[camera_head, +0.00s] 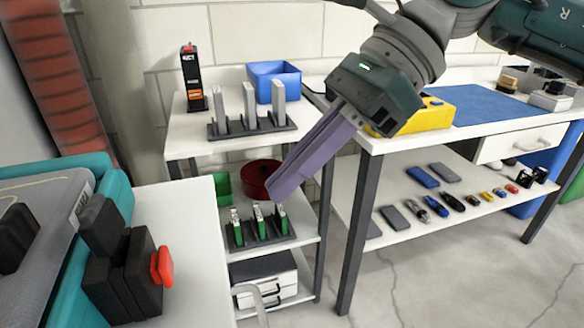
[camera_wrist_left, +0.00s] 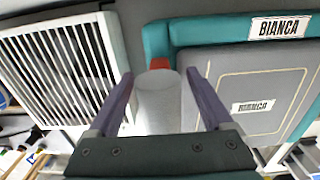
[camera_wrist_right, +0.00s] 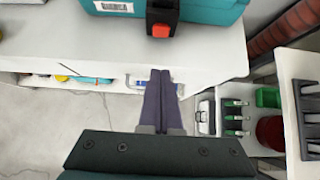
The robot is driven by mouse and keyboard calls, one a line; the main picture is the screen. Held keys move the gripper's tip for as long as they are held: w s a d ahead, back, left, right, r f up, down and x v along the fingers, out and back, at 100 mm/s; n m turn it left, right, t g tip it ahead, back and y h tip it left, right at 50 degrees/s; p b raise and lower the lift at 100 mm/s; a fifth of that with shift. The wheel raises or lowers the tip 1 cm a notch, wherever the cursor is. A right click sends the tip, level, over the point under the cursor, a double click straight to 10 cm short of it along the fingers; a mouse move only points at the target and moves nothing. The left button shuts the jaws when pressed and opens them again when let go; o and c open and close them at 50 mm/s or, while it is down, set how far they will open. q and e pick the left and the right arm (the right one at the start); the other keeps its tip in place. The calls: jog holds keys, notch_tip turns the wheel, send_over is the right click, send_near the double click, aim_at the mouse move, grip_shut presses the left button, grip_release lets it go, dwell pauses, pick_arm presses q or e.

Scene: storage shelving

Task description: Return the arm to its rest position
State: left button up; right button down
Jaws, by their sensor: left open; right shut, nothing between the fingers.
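My right arm (camera_head: 405,55) reaches in from the upper right of the head view. Its gripper (camera_head: 282,188) points down and left, with its purple fingers pressed together and empty, in front of the shelving. The closed fingers also show in the right wrist view (camera_wrist_right: 161,75), above a white surface's edge. My left gripper (camera_wrist_left: 159,74) shows only in the left wrist view. Its fingers are spread apart. A pale cylinder (camera_wrist_left: 157,103) shows between them in the picture; I cannot tell how far off it is.
A shelf unit (camera_head: 180,135) holds a blue bin (camera_head: 273,80) and slotted racks. A workbench (camera_head: 470,125) with a yellow case (camera_head: 425,115) stands right. Floor shows between them.

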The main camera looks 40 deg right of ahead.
pick_arm(q)
notch_tip(320, 180, up, 11)
jog(key=shift+f, duration=0.15)
